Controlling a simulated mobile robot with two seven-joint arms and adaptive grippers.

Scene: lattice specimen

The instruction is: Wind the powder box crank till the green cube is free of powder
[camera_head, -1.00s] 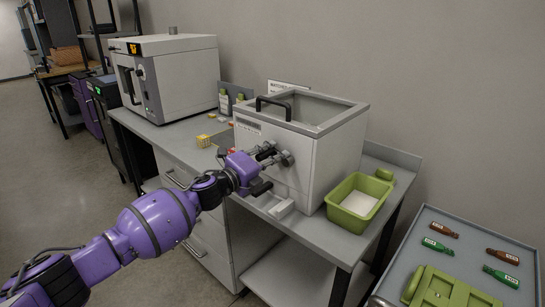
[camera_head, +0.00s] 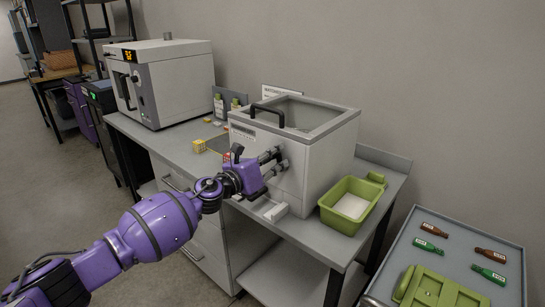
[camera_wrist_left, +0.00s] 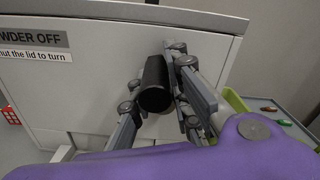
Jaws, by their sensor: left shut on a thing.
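The powder box (camera_head: 325,160) is a grey box on the bench, with a framed top and a black lid handle (camera_head: 267,112). Its lid looks shut. The crank's black grip (camera_wrist_left: 155,86) stands out from the box's front face in the left wrist view. My left gripper (camera_head: 279,164) is at that face and is shut on the crank grip; its fingers lie on either side of the grip in the wrist view (camera_wrist_left: 155,100). The rest of the crank is mostly hidden by the fingers. The green cube is not visible. My right gripper is not in view.
A green tub (camera_head: 336,220) with white contents stands right of the box. A white oven-like machine (camera_head: 175,85) stands at the left back. A yellow block (camera_head: 199,146) lies between. A grey tray table (camera_head: 440,240) with small bottles is at the right.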

